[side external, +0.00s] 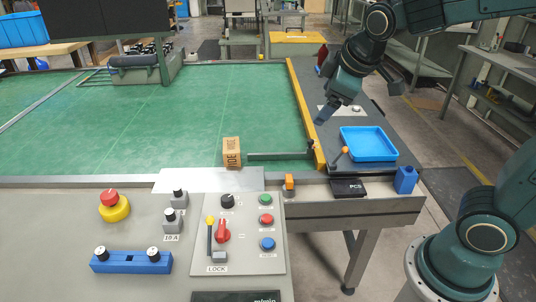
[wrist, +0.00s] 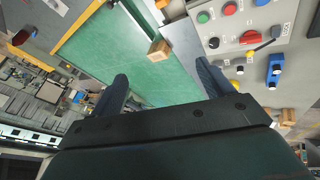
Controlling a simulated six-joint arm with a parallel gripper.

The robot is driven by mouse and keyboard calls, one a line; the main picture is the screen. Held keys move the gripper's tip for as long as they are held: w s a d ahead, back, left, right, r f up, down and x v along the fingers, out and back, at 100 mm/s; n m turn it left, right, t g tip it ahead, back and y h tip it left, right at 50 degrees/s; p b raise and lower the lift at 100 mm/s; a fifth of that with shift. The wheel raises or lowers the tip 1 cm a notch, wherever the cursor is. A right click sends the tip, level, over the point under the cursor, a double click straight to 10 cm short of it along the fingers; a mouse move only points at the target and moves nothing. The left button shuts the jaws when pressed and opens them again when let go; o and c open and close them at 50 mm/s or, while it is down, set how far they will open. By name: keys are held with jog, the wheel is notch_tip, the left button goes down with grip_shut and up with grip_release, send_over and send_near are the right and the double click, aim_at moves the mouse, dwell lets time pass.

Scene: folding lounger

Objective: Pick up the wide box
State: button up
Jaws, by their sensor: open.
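The wide box (side external: 232,152) is a small brown cardboard box with dark lettering on its side. It sits on the green table surface (side external: 180,120) near the front edge, at the left end of a grey bar. It also shows in the wrist view (wrist: 158,50), at the upper middle. My gripper (side external: 352,98) is raised above the right side of the table, to the right of and away from the box. In the wrist view its two fingers (wrist: 162,72) are spread apart with nothing between them.
A yellow rail (side external: 304,112) runs along the table's right side. The grey bar (side external: 278,156) reaches from the box towards the rail. A control panel (side external: 238,235) stands in front.

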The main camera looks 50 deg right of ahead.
jog(key=w+f+n+h, duration=0.1)
jog(key=w+f+n, duration=0.25)
jog(key=w, duration=0.35)
jog(key=w+f+n+t+h, duration=0.1)
jog(key=w+f+n+h, duration=0.1)
jog(key=w+f+n, duration=0.3)
jog(key=w+f+n+h, duration=0.1)
jog(key=w+f, duration=0.1)
jog(key=w, duration=0.6)
jog(key=n+t+h, duration=0.3)
jog(key=n, duration=1)
send_near(232, 153)
jog(key=shift+x, duration=0.8)
jog(key=shift+d, duration=0.15)
jog(key=shift+x, duration=4.25)
jog(key=shift+w, duration=0.1)
jog(key=shift+x, duration=2.5)
